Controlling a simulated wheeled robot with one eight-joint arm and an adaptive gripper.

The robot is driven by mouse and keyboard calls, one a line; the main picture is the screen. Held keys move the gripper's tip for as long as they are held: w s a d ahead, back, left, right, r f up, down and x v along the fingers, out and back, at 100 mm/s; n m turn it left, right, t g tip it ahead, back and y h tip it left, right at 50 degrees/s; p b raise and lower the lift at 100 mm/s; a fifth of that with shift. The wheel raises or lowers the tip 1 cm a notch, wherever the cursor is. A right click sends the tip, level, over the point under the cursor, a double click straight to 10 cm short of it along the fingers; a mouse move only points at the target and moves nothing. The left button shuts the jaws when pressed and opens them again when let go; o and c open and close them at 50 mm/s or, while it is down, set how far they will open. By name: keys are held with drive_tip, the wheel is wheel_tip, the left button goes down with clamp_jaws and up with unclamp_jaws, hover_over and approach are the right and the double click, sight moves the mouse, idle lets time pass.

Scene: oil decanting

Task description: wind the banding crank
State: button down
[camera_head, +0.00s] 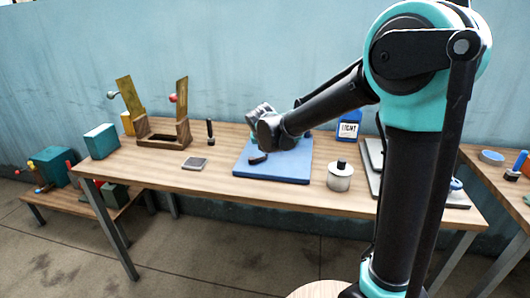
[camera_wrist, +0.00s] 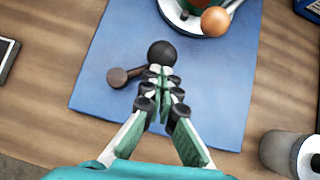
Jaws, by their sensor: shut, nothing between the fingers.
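My gripper (camera_wrist: 163,74) is shut and empty, low over a blue mat (camera_wrist: 95,75). Its fingertips are close to a black ball-shaped knob (camera_wrist: 161,53); I cannot tell whether they touch it. A brown knob on a short bar (camera_wrist: 118,77) sits just left of the fingertips, and part of the bar is hidden by them. Beyond them, a round white base with an orange ball (camera_wrist: 214,21) is cut off by the top edge. Which part is the banding crank is unclear.
A white jar with a dark knob (camera_head: 340,178) stands right of the mat. A wooden stand with two uprights (camera_head: 160,140), a dark upright tool (camera_head: 210,132) and a small flat grey device (camera_head: 194,163) are to the left.

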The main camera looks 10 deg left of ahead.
drive_tip(key=shift+w+a, duration=0.15)
drive_tip(key=shift+w, duration=0.55)
drive_tip(key=shift+w+a, duration=0.1)
drive_tip(key=shift+w, duration=0.6)
drive_tip(key=shift+w+a, duration=0.5)
drive_tip(key=shift+w, duration=0.3)
drive_tip(key=shift+w+a, duration=0.15)
